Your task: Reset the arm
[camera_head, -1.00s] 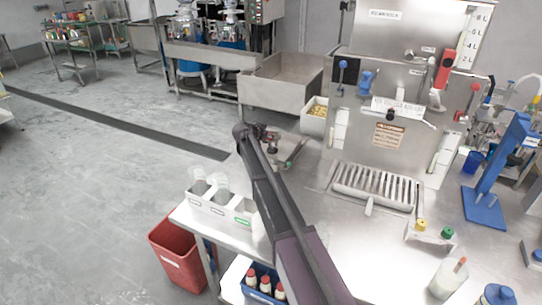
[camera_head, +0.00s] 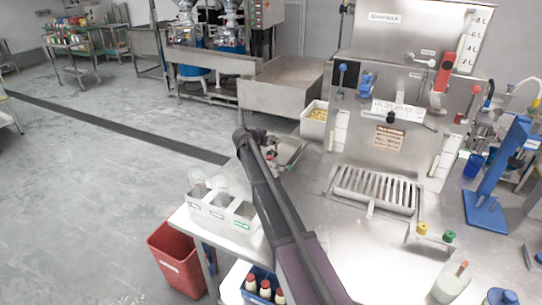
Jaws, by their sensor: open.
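My dark arm (camera_head: 277,215) reaches up from the bottom middle over the steel table to a bend at the table's far left side. Small dark and reddish parts of my gripper (camera_head: 271,157) show just right of the bend, over a shallow metal tray (camera_head: 291,151). The gripper is open, and nothing shows held in it. The arm hides much of it, and its height above the tray is unclear.
A white three-part bin (camera_head: 221,221) stands close left of my arm. The steel machine (camera_head: 390,125) with its slotted drain grate (camera_head: 373,190) stands to the right. A white tub (camera_head: 314,121) stands behind the bend.

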